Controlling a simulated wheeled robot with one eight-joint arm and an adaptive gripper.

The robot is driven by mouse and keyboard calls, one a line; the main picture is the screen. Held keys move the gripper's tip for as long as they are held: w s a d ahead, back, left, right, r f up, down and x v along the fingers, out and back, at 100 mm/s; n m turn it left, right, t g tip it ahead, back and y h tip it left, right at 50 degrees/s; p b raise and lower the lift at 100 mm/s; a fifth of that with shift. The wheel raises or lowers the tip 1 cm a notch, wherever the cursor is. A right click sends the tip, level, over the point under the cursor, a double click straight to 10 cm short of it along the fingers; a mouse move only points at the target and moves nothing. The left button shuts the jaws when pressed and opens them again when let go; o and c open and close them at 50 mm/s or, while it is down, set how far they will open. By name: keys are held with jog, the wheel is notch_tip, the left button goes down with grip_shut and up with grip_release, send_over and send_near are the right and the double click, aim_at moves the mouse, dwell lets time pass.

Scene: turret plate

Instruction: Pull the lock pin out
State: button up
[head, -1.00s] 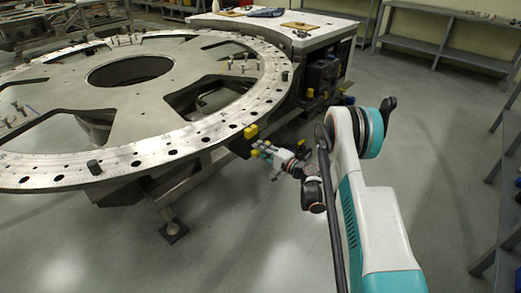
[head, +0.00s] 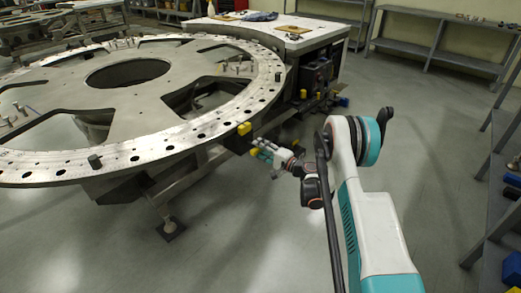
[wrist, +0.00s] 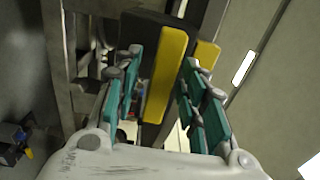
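The round metal turret plate (head: 150,150) fills the left of the head view. A yellow block (head: 244,128) sits at its near right rim, with another yellow part (head: 253,152) just below. I cannot tell for sure which is the lock pin's handle. My gripper (head: 262,150) is at the lower yellow part, under the rim. In the wrist view, my gripper (wrist: 160,62) has its teal-padded fingers apart on either side of a long yellow bar (wrist: 166,75) on a dark body. The left finger is clear of the bar; contact on the right is unclear.
A second yellow piece (wrist: 207,54) lies just right of the right finger in the wrist view. A white-topped bench (head: 300,38) stands behind the plate. The plate's support foot (head: 171,228) stands on the floor at left. Grey shelves (head: 440,42) line the back; floor between is clear.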

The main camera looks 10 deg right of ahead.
jog(key=v, duration=1.2)
dwell(0.3)
jog(key=a+r+n+g+h, duration=0.1)
jog(key=a+r+n+g, duration=0.35)
jog(key=r, duration=0.75)
jog(key=s+a+r+g+h, duration=0.1)
jog(key=s+a+r+h, duration=0.2)
jog(key=s+a+r, duration=0.55)
jog(key=s+r+n+g+h, duration=0.25)
jog(key=s+r+n, duration=0.2)
jog(key=s, duration=1.05)
jog(key=s+d+n+h, duration=0.1)
jog(key=s+d+h, duration=0.1)
jog(key=s, duration=0.6)
jog(key=s+d+h, duration=0.2)
jog(key=s, duration=0.7)
jog(key=shift+f+n+t, duration=0.3)
jog(key=shift+f+n, duration=0.05)
jog(key=shift+n, duration=0.05)
